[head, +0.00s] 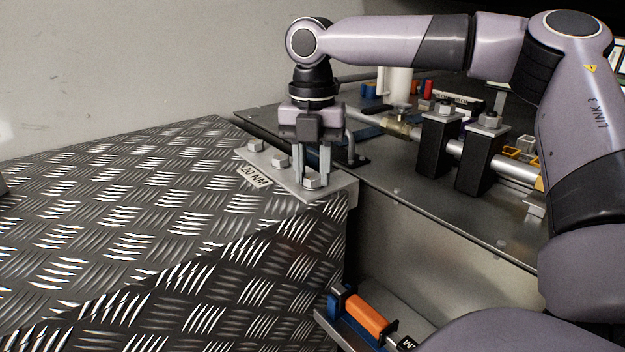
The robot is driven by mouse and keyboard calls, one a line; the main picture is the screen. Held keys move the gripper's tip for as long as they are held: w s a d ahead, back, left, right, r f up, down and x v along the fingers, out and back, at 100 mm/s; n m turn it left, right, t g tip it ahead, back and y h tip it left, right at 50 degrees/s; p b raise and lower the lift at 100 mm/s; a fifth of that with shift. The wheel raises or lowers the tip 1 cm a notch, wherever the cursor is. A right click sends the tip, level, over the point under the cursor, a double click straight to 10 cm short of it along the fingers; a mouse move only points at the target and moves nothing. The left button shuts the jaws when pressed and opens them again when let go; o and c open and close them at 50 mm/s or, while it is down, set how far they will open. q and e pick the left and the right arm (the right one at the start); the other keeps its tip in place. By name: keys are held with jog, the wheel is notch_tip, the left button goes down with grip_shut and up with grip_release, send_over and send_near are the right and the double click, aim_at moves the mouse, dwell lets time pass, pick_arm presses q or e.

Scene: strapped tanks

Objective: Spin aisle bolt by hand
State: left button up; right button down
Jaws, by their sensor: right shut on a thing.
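Two more hex bolts stand free on the same plate, one in the middle (281,160) and one at the far end (255,146). My left gripper is not in view.
Dark checker plate (150,230) fills the left and front. A metal bench (410,200) on the right carries black clamp blocks (436,145) on a pipe. An orange-handled tool (362,312) lies in a tray low in front. A pale wall stands behind.

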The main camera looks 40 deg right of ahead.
aim_at(313, 176)
jog(key=shift+n, duration=0.6)
jog(key=shift+r+n, duration=0.1)
jog(key=shift+n, duration=0.8)
jog(key=c, duration=0.7)
grip_release()
jog(key=shift+r, duration=3.95)
